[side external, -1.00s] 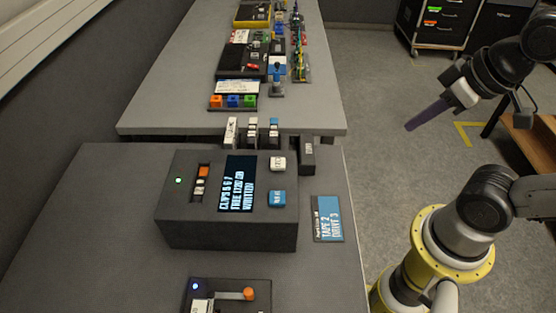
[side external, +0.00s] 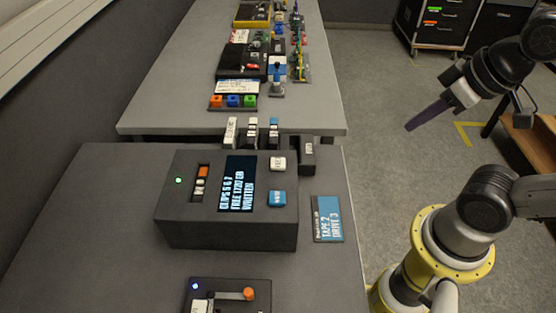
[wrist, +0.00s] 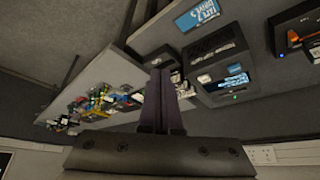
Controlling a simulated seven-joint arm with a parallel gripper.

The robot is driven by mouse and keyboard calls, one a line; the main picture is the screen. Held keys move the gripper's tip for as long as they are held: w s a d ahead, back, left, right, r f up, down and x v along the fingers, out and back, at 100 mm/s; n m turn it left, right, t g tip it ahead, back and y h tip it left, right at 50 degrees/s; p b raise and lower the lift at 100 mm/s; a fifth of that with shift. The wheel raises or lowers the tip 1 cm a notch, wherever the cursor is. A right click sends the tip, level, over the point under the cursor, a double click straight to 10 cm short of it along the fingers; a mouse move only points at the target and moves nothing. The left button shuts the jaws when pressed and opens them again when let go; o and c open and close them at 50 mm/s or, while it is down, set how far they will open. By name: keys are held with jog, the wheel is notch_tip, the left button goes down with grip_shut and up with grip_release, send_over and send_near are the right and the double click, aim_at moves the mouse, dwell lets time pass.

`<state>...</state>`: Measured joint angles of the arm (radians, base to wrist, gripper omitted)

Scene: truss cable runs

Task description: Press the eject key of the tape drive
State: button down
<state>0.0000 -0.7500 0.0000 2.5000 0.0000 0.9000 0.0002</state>
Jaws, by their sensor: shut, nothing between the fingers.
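An orange and white slider slot (side external: 202,184) is left of the screen. My gripper (side external: 410,126) has dark purple fingers, shut and empty, held up right of the table, well apart from the drive. Its fingers also show in the wrist view (wrist: 160,75).
A second device with an orange knob (side external: 249,294) is in front. The far table (side external: 170,112) holds several gadgets. Space between gripper and drive looks clear.

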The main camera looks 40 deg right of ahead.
jog(key=w+r+n+t+h, duration=0.1)
jog(key=w+r+t+h, duration=0.25)
jog(key=w, duration=1.05)
jog(key=w+a+f+n+y, duration=0.1)
jog(key=w+a+f+n, duration=0.1)
jog(key=a, duration=0.5)
jog(key=w+a+f+n+y, duration=0.2)
jog(key=a+f+n, duration=0.1)
jog(key=a+n, duration=0.2)
jog(key=a, duration=0.2)
jog(key=shift+w+a+f, duration=0.3)
jog(key=shift+a+f, duration=0.05)
jog(key=shift+a, duration=0.05)
